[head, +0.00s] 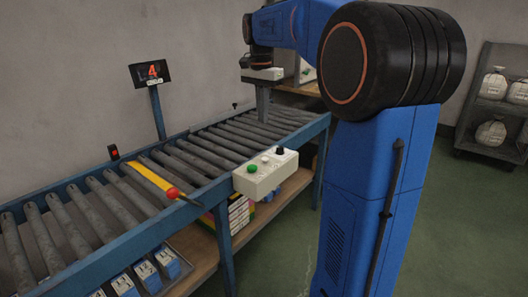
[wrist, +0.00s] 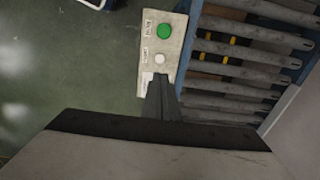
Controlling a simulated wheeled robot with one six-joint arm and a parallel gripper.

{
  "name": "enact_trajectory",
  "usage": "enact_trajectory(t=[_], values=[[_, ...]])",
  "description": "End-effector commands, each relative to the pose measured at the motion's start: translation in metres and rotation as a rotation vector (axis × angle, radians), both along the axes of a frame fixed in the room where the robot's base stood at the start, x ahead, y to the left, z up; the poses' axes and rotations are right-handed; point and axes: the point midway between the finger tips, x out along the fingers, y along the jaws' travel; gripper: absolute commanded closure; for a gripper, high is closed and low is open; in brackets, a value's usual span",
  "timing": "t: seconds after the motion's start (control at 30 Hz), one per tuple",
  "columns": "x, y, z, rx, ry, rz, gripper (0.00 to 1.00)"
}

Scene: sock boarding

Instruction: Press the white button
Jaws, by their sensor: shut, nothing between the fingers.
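The white button (head: 265,159) sits on a pale control box (head: 262,182) at the conveyor's near side. It is between a green button (head: 252,168) and a black knob (head: 279,150). In the wrist view the white button (wrist: 159,58) shows just beyond my fingertips, with the green button (wrist: 163,31) farther up. My gripper (head: 262,117) is shut and empty, pointing down; in the wrist view its fingers (wrist: 159,78) cover the box end where the knob is. In the head view the fingers appear above and behind the box, apart from the button.
The roller conveyor (head: 205,152) runs behind the box, with a yellow bar (head: 148,177) ending in a red ball (head: 172,193). A display (head: 151,73) shows a red 4. Boxes (head: 240,213) stand on the shelf below. Open green floor lies in front.

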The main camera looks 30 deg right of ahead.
Motion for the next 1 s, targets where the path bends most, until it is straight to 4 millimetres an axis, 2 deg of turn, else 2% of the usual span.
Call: enact_trajectory(t=[0.27,0.8,1.0], values=[[-0.001,0.000,-0.011,0.000,0.002,0.001,1.00],[0.000,-0.004,-0.101,0.000,0.002,0.001,1.00],[0.001,-0.005,-0.127,0.001,0.001,0.001,1.00]])
